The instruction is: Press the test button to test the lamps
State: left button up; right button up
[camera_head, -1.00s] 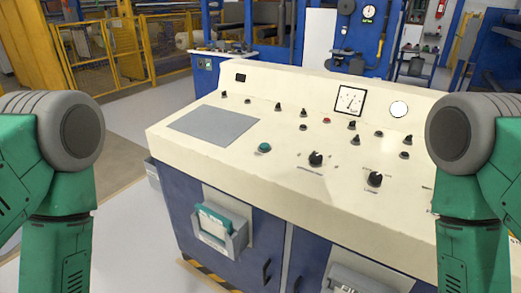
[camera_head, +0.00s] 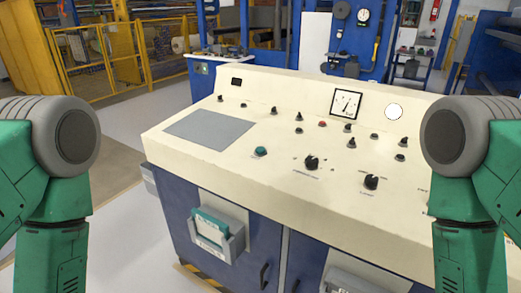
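A cream control console (camera_head: 225,168) with a blue base stands in front of me. Its sloped top carries a green button (camera_head: 261,151), a small red button or lamp (camera_head: 322,124), two large black knobs (camera_head: 312,162) and several small dark knobs or switches (camera_head: 274,111). Labels are too small to read, so I cannot tell which control is the test button. My green left arm and green right arm show at the picture's sides, with their grippers out of view. Neither arm touches the console.
Yellow fencing (camera_head: 90,60) stands behind left.

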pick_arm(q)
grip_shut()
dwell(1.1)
